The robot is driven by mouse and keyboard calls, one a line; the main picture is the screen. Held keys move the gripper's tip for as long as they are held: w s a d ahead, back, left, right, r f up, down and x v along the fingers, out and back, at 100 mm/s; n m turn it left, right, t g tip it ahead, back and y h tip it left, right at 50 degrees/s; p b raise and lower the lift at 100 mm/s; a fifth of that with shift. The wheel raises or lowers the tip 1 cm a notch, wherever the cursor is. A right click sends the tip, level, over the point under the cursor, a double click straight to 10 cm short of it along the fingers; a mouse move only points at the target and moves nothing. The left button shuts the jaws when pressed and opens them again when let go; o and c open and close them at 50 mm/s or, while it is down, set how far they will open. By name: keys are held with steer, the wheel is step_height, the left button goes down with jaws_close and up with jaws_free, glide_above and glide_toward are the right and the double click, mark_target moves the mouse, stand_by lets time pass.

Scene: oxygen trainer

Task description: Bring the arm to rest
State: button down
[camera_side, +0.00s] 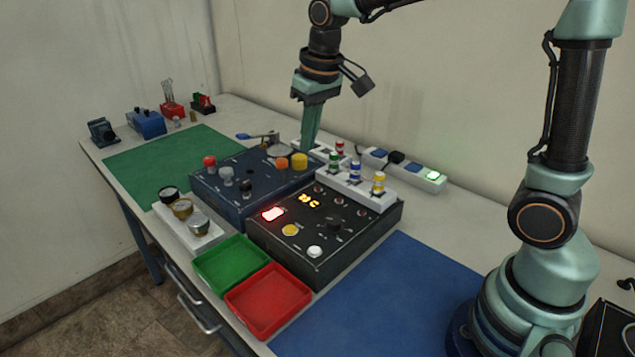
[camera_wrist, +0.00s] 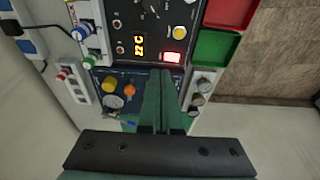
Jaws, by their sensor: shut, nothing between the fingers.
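My gripper (camera_side: 309,141) hangs pointing down, above the back edge of the dark blue panel (camera_side: 237,213) in the side view. Its green fingers are together and nothing is between them. In the wrist view the closed fingers (camera_wrist: 161,78) reach over the blue panel, between the orange and yellow knobs (camera_wrist: 112,88) and the white block with gauges (camera_wrist: 203,85). My arm is raised and bent over the bench from the right side. I cannot tell the exact height of the fingertips above the panel.
A black box (camera_side: 325,240) with a lit display stands beside the blue panel. Green (camera_side: 232,262) and red (camera_side: 268,300) trays lie in front. A white rack with coloured-top valves (camera_side: 357,188) and a power strip (camera_side: 405,172) lie behind. The blue mat (camera_side: 385,305) and green mat (camera_side: 150,170) are clear.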

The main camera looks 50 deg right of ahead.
steer(key=s+d+r+t, duration=0.1)
steer(key=s+d+t, duration=0.1)
steer(key=s, duration=1.1)
steer(key=shift+d+r+t, duration=0.2)
steer(key=shift+d+t, duration=0.05)
steer(key=shift+t, duration=0.35)
